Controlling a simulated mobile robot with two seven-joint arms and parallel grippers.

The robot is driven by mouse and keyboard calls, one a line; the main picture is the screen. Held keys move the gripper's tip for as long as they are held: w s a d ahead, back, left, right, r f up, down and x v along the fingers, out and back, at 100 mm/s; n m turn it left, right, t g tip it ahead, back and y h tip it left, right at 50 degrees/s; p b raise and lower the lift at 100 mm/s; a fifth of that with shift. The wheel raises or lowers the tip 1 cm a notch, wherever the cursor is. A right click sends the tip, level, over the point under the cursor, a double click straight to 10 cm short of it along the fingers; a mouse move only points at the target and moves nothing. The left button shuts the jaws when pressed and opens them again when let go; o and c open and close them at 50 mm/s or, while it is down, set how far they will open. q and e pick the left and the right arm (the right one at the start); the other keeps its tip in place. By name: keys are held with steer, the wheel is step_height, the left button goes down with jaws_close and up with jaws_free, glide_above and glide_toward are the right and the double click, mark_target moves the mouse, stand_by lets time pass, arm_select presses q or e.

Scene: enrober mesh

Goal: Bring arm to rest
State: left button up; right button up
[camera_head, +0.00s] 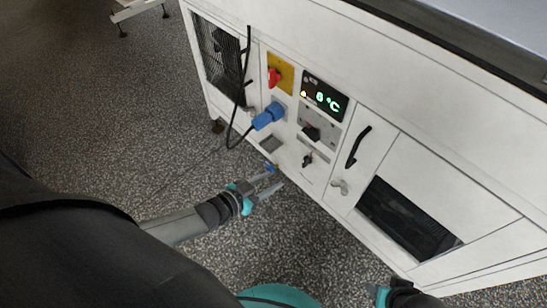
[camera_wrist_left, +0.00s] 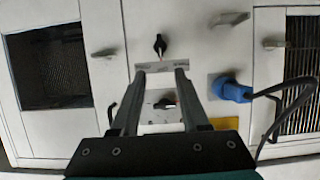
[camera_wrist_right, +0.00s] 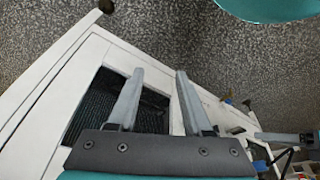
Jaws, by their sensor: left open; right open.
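My left gripper (camera_head: 278,178) is open and empty in front of the lower part of the white machine cabinet (camera_head: 375,95), below the blue plug. In the left wrist view its fingers (camera_wrist_left: 160,72) stand apart with nothing between them, with the cabinet front beyond. My right gripper is only partly in the head view, at the bottom edge. In the right wrist view its fingers (camera_wrist_right: 160,73) are apart and empty, with a dark vent grille behind them.
The cabinet front carries a red knob (camera_head: 274,77) on a yellow plate, a blue plug (camera_head: 268,116) with a black cable, a green-lit display (camera_head: 325,98), black switches and a black door handle (camera_head: 358,147). Speckled floor (camera_head: 130,120) lies open to the left.

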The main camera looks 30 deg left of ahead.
arm_select(q)
steer(key=s+a+f+g+y+p, duration=0.1)
steer(key=s+f+g+p, duration=0.2)
steer(key=s, duration=0.6)
steer(key=s+a+f+n+g+y+p, duration=0.1)
steer(key=s+f+g+p, duration=0.3)
steer(key=s, duration=0.5)
steer(key=s+a+f+g+y+p, duration=0.1)
steer(key=s+f+g+y+p, duration=0.2)
steer(key=s, duration=0.6)
steer(key=shift+s+a+f+n+g+p, duration=0.3)
steer(key=shift+s+a+f+p, duration=0.05)
arm_select(e)
steer(key=s+d+f, duration=0.4)
steer(key=s+f, duration=0.2)
steer(key=s+d+f+g+h, duration=0.1)
steer(key=s+d+f, duration=0.3)
steer(key=s+f, duration=0.3)
steer(key=shift+s+f, duration=0.2)
steer(key=shift+s, duration=0.05)
